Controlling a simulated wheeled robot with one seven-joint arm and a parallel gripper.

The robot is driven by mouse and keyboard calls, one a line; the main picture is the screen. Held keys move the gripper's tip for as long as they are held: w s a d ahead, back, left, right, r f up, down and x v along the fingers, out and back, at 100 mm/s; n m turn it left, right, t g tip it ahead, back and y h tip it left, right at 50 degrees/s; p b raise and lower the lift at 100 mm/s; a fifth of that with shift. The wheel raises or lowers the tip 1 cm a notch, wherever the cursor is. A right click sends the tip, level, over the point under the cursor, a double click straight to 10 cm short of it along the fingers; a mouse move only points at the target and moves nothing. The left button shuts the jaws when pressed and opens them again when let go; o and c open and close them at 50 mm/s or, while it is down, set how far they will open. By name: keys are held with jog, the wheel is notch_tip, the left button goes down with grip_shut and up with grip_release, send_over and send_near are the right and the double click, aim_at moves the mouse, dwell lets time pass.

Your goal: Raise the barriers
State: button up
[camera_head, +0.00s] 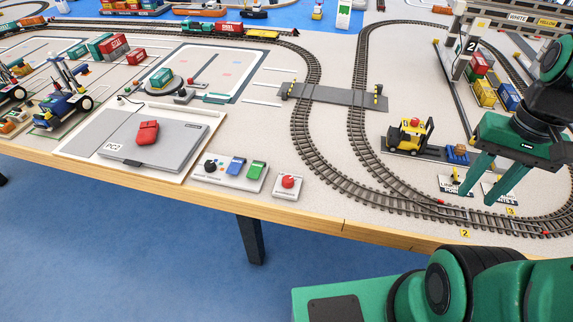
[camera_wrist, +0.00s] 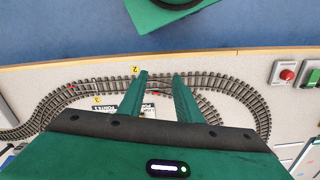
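A grey level crossing (camera_head: 335,96) spans both tracks, with small yellow-and-black posts at its two ends. The barrier arms are too small to make out. A white control panel (camera_head: 230,172) at the table's front edge carries a black knob (camera_head: 210,165), a blue switch (camera_head: 236,166) and a green switch (camera_head: 257,169). A separate box with a red button (camera_head: 288,181) stands to its right. The red button (camera_wrist: 287,74) also shows at the right of the wrist view. My gripper (camera_head: 477,193) is open and empty above the track at the right, apart from these controls.
A yellow forklift (camera_head: 408,135) stands inside the track loop, left of my gripper. A grey laptop-like case (camera_head: 165,140) with a red object (camera_head: 147,132) on it lies left of the panel. A gantry crane (camera_head: 465,45) stands at the back right. The air above the panel is clear.

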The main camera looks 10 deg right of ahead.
jog(key=shift+o, duration=0.9)
jog(key=shift+w, duration=0.1)
jog(key=shift+o, duration=0.7)
jog(key=shift+s+r, duration=0.2)
jog(key=shift+s, duration=0.1)
jog(key=w+a+h, duration=0.1)
jog(key=w+a, duration=0.5)
jog(key=w, duration=0.4)
jog(key=n, duration=0.2)
send_near(288, 179)
jog(key=shift+y, duration=0.4)
jog(key=f, duration=0.8)
jog(key=shift+s+d+f, duration=0.1)
jog(key=shift+d+f, duration=0.1)
jog(key=shift+d, duration=0.1)
jog(key=shift+c, duration=0.6)
